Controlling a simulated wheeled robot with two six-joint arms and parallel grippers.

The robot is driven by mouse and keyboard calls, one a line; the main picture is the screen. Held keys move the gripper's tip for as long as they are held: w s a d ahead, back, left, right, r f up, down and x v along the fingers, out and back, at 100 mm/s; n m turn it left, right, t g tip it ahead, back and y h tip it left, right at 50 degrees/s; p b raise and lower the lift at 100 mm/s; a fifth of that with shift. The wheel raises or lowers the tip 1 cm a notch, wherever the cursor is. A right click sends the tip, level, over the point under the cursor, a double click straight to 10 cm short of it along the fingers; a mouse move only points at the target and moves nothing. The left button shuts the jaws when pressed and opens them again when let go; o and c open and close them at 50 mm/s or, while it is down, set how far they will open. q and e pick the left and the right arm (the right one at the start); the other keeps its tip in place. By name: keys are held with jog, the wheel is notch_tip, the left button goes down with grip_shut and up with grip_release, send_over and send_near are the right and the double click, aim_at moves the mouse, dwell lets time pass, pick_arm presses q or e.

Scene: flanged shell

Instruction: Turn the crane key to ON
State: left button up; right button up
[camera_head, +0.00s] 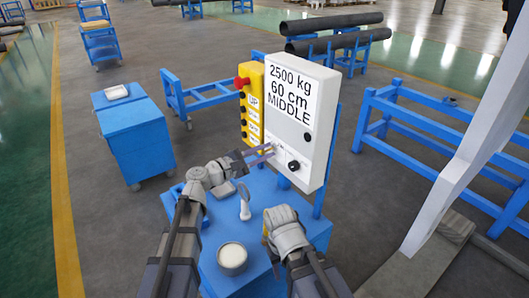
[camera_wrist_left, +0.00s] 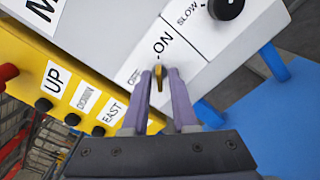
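The white crane control box (camera_head: 290,115) stands behind the blue cart, with a yellow button panel (camera_head: 250,105) on its left side. My left gripper (camera_head: 270,155) reaches the lower face of the box. In the left wrist view, the small yellowish key (camera_wrist_left: 158,76) lies between the two purple fingertips (camera_wrist_left: 159,82) of this gripper. The fingers look open, with a gap on each side of the key. The ON label (camera_wrist_left: 163,43) is just above the key and a smaller label is to its left. My right gripper (camera_head: 276,228) is low over the cart; its fingers are not clear.
A black knob (camera_head: 293,165) sits right of the key, beside the SLOW label (camera_wrist_left: 187,15). The blue cart top (camera_head: 265,200) holds a white-topped can (camera_head: 232,257) and a pale upright object (camera_head: 244,207). Blue racks (camera_head: 400,125) stand to the right.

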pick_arm(q)
jog(key=shift+o, duration=0.6)
jog(key=v, duration=0.7)
jog(key=shift+s+a, duration=0.25)
jog(key=shift+a, duration=0.05)
